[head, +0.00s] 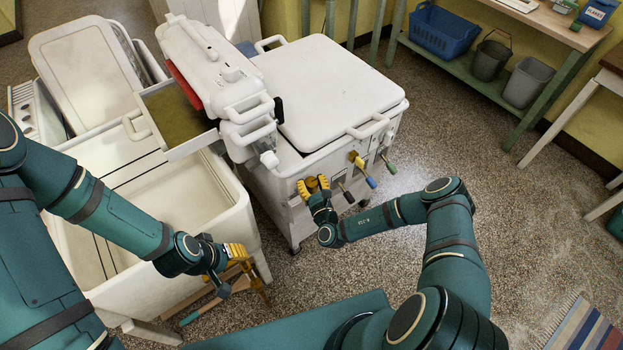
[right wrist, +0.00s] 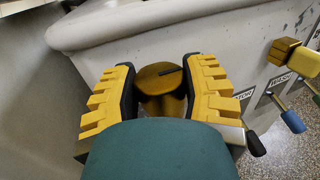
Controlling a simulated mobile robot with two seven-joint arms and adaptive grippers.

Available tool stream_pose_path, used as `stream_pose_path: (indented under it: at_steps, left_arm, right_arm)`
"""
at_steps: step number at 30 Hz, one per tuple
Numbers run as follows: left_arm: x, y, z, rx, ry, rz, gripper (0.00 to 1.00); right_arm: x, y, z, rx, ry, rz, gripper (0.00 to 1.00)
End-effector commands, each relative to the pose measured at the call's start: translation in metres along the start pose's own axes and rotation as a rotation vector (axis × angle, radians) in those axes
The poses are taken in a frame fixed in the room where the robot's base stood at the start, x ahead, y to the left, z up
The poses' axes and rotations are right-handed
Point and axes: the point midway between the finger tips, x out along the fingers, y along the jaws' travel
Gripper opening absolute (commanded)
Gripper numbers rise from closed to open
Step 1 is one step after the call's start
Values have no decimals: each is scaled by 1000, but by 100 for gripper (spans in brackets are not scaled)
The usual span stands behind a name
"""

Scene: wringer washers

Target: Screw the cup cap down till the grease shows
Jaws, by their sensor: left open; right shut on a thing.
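The brass cup cap (right wrist: 160,76) is on the front side of the white washer (head: 325,90), with a dark mark across its round top. My right gripper (head: 313,186) is shut on the cap, with a yellow ribbed finger on either side in the right wrist view (right wrist: 163,92). The cup below the cap is mostly hidden, and I cannot make out any grease. My left gripper (head: 243,262) is open and empty, low beside the front corner of the white tub (head: 225,215), well apart from the cap.
Right of the cap are a second brass fitting (head: 356,160) and levers with black, blue (head: 371,182) and green (head: 390,167) ends. The wringer (head: 215,70) stands above the washer's left side. Speckled floor (head: 470,130) is clear to the right.

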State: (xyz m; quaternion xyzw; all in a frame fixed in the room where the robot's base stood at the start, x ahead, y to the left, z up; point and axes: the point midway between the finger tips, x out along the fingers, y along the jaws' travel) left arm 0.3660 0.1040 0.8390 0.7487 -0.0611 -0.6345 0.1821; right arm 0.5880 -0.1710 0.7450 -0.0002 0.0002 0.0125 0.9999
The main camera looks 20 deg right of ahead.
Motion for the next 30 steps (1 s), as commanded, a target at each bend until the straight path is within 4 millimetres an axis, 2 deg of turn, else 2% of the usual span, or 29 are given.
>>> stream_pose_path:
  at_steps: [15, 16, 18, 30]
  left_arm:
    - [-4, 1, 0, 1, -1, 1, 47]
    - [-4, 1, 0, 1, -1, 1, 47]
    - [-4, 1, 0, 1, -1, 1, 47]
    - [-4, 1, 0, 1, -2, 1, 47]
  right_arm:
    - [0, 0, 0, 0, -1, -26, 10]
    - [0, 0, 0, 0, -1, -26, 52]
    - [0, 0, 0, 0, -1, -26, 77]
    - [-4, 0, 0, 1, 0, -25, 78]
